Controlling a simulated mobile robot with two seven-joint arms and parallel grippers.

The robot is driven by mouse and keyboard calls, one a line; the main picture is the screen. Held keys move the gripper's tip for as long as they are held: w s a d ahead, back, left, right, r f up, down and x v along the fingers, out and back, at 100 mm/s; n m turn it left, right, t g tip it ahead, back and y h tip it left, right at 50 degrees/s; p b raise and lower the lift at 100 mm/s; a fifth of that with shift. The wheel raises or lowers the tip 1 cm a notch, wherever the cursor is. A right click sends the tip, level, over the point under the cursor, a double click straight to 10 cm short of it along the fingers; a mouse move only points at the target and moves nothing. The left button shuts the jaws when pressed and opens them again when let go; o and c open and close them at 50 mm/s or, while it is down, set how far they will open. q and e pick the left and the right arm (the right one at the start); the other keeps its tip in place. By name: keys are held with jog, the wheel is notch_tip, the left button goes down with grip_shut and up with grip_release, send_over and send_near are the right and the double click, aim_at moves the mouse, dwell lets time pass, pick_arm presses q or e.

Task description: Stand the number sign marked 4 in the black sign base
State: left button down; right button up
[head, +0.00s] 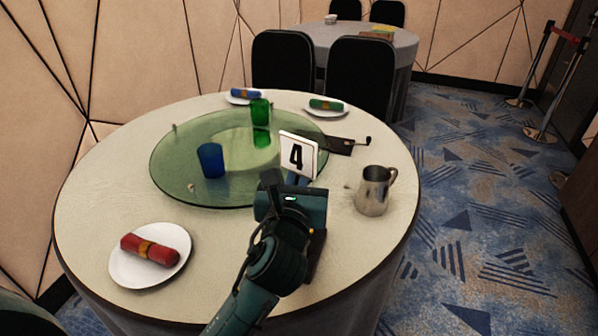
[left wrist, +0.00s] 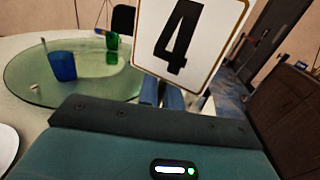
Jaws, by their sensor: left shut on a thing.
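In the left wrist view the sign (left wrist: 205,28) fills the top middle, above my left gripper's fingers (left wrist: 175,98). A dark block (head: 316,258) shows beside my wrist, partly hidden by it; it may be the black sign base, but I cannot tell. My right gripper is in neither view.
A metal jug (head: 372,192) and flat black object (head: 342,146) are right of the sign. A plate (head: 122,268) holds a red napkin roll (head: 150,249).

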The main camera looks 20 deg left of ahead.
pick_arm(q)
jog(key=shift+f+b, duration=1)
jog(key=shift+f, duration=1.05)
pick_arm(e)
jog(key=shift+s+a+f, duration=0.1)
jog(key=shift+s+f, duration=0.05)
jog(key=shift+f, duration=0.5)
